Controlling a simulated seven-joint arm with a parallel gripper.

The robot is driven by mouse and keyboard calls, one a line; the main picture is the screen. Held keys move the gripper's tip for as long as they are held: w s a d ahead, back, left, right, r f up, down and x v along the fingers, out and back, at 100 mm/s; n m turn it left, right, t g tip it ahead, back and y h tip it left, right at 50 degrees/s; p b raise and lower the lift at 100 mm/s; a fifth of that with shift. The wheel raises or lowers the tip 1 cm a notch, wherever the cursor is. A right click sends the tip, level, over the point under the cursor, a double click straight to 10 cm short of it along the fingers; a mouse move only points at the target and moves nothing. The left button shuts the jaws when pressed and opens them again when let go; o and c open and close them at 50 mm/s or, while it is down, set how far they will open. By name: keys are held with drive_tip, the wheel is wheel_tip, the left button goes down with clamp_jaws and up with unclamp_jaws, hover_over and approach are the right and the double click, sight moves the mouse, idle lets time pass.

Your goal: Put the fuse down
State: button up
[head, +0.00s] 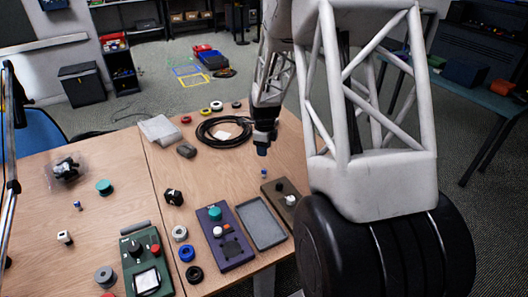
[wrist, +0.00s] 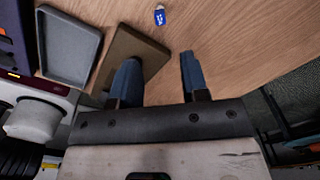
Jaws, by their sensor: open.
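A small blue and white piece, which looks like the fuse (head: 264,173), is on the wooden table below my gripper. The wrist view shows the fuse (wrist: 160,15) at the top, apart from both fingers. My gripper (head: 262,150) hangs above the table in the head view. In the wrist view my gripper (wrist: 160,72) is open, with bare table between its two blue fingers. A similar small blue and white piece (head: 77,205) is on the left part of the table.
A brown board (head: 282,195) with a knob lies near the right edge; my left finger partly covers it in the wrist view. Beside it are a grey tray (head: 262,225) and a purple panel (head: 238,248). A black cable coil (head: 205,133) lies farther back.

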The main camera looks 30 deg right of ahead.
drive_tip(key=shift+r, duration=0.15)
idle(0.5)
drive_tip(key=s+a+r+n+t, duration=0.1)
drive_tip(key=s+a+r+n, duration=1.2)
drive_tip(key=s+r, duration=0.4)
drive_tip(key=s+a+r+n, duration=0.2)
drive_tip(key=s+a+n, duration=0.1)
drive_tip(key=s, duration=0.3)
drive_tip(key=s+a+r+n+t, duration=0.1)
drive_tip(key=s+a+r+n, duration=0.1)
drive_tip(key=s+n, duration=0.4)
drive_tip(key=s+a+r+n, duration=0.3)
drive_tip(key=s+n, duration=0.1)
drive_tip(key=s, duration=0.4)
drive_tip(key=shift+s+a+r+n+t, duration=0.2)
drive_tip(key=shift+s+a+n+t, duration=0.1)
drive_tip(key=shift+n, duration=0.1)
